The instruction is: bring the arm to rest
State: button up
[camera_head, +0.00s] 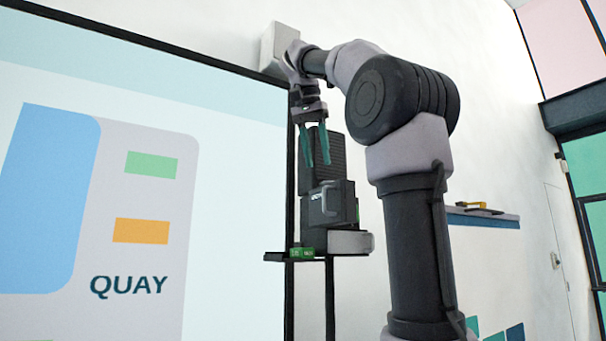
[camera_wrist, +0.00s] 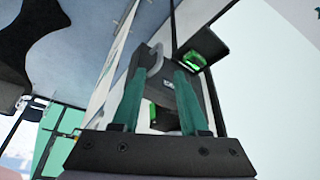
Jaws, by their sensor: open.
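My gripper (camera_head: 316,146) hangs from my bent arm with its two teal fingers pointing down. The fingers are apart with nothing between them. In the head view it is in front of or beside a dark device (camera_head: 332,203) with a grey handle; I cannot tell the exact gap. In the wrist view the teal fingers (camera_wrist: 158,95) spread apart, and the dark device (camera_wrist: 151,72) shows beyond and between them.
The dark device stands on a small dark stand (camera_head: 275,257) with a green item (camera_head: 301,253) on it. A large QUAY panel (camera_head: 150,230) fills the left. A wall shelf (camera_head: 485,217) holds a yellow item (camera_head: 472,205) at the right. A door (camera_head: 560,265) is farther right.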

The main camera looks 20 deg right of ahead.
jog(key=shift+f, duration=0.1)
jog(key=s+a+f+n+t+y, duration=0.1)
jog(key=s+a+f+n, duration=0.1)
jog(key=f, duration=1)
jog(key=s+a+f+n+t+y, duration=0.2)
jog(key=a+f, duration=0.1)
jog(key=f, duration=0.8)
jog(key=s+a+f+n+t+y, duration=0.1)
jog(key=s+a+f+n+y, duration=0.1)
jog(key=f, duration=1)
jog(key=shift+a+f, duration=0.3)
jog(key=shift+s, duration=0.15)
